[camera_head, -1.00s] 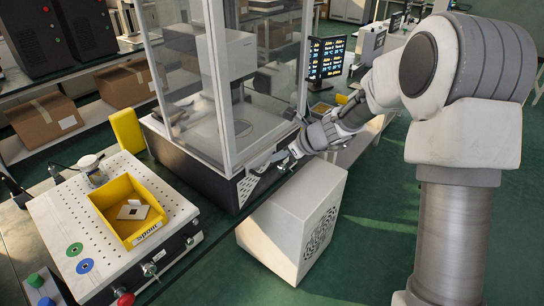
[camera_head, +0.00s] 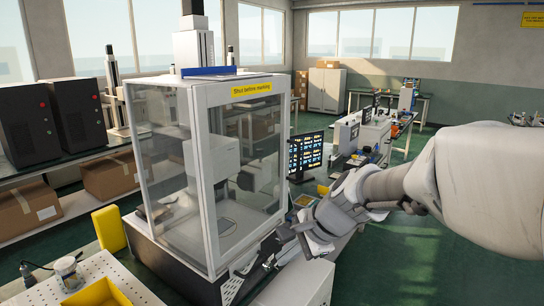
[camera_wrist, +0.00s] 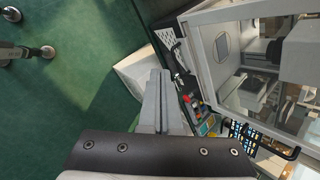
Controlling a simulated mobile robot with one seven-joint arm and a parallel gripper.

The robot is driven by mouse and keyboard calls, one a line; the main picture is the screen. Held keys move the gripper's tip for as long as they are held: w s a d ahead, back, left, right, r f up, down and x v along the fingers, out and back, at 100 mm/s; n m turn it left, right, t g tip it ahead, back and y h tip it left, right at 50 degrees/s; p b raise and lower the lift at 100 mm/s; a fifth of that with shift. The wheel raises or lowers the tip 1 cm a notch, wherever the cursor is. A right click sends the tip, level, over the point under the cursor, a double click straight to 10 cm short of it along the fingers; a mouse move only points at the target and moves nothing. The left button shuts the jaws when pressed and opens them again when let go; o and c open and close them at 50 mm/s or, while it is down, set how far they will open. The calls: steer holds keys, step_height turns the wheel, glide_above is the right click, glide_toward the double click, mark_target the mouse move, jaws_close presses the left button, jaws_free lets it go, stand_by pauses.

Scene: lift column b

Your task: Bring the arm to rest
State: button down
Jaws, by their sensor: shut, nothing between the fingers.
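My arm comes in from the right in the head view, with its pale forearm and wrist reaching left and downward. My gripper (camera_head: 268,252) is beside the lower front corner of a glass-walled enclosure (camera_head: 208,180). In the wrist view the gripper's pale fingers (camera_wrist: 160,78) lie together, shut with nothing between them. They are over a white box (camera_wrist: 139,75) that stands on the green floor. I cannot tell from these views how large the gap to the enclosure is.
A yellow bin (camera_head: 100,293) on a perforated plate (camera_head: 135,280) is at lower left. A dark screen (camera_head: 306,153) stands behind my wrist. The enclosure carries a yellow sign (camera_head: 252,90). Open green floor (camera_head: 400,275) lies at lower right.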

steer(key=s+d+r+n+h, duration=0.1)
steer(key=s+d+n+h, duration=0.1)
steer(key=s+d+n, duration=0.3)
steer(key=s+d+r+n+t+h, duration=0.1)
steer(key=s+d+n, duration=0.5)
steer(key=s, duration=0.8)
steer(key=shift+s+r+n+h, duration=0.15)
steer(key=shift+r+n+h, duration=0.65)
steer(key=shift+n+h, duration=0.3)
steer(key=shift+d, duration=0.1)
